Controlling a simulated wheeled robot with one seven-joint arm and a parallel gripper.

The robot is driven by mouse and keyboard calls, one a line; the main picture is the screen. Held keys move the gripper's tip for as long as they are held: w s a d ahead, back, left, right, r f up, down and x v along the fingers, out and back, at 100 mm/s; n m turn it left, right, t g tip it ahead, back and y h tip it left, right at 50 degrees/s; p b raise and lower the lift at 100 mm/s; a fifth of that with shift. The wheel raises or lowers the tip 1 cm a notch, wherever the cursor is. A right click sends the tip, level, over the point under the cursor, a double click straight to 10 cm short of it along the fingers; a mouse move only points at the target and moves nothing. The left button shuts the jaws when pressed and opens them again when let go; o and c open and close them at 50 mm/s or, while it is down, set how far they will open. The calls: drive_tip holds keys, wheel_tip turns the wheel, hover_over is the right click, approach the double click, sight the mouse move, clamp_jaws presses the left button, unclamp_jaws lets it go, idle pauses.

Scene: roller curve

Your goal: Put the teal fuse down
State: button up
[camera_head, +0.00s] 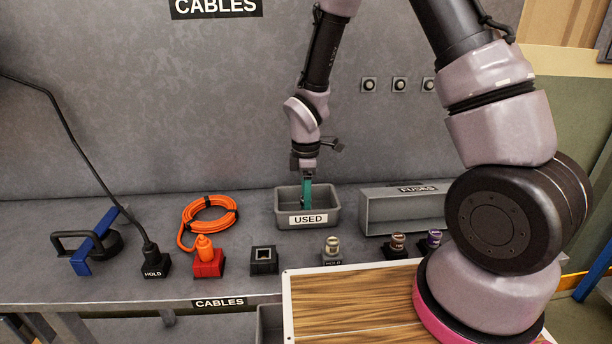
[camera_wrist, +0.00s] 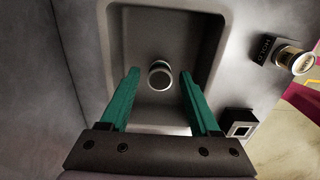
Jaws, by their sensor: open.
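My gripper (camera_head: 307,196) reaches down into the grey bin labelled USED (camera_head: 334,205) on the bench. In the wrist view my gripper (camera_wrist: 160,73) is open, its two teal fingers spread apart above the bin (camera_wrist: 203,45). A small fuse (camera_wrist: 160,77) with a pale metal end shows between the fingers, inside the bin. It appears clear of both fingers. Its teal colour cannot be made out. In the head view the fuse is hidden by the bin's front wall and my fingers.
A grey FUSES box (camera_head: 390,214) stands right of the bin. In front are a fuse in a HOLD stand (camera_head: 332,260), two more fuses (camera_head: 397,243) and an empty black socket (camera_head: 264,260). An orange cable coil (camera_head: 210,216) lies to the left.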

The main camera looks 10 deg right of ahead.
drive_tip(key=d+r+m+t, duration=0.1)
drive_tip(key=d+r+m, duration=0.2)
drive_tip(key=r, duration=0.8)
drive_tip(key=d+r+m+t, duration=0.1)
drive_tip(key=d+r+m, duration=0.25)
drive_tip(key=r, duration=0.75)
drive_tip(key=s+d+r+m+t+y, duration=0.2)
drive_tip(key=s+d+r+m+t, duration=0.3)
drive_tip(key=s+d+r+m, duration=0.6)
wheel_tip(320, 180, up, 3)
drive_tip(key=s+m, duration=0.2)
drive_tip(key=m, duration=0.2)
drive_tip(key=shift+s+d+m, duration=0.15)
drive_tip(key=shift+s+m, duration=0.2)
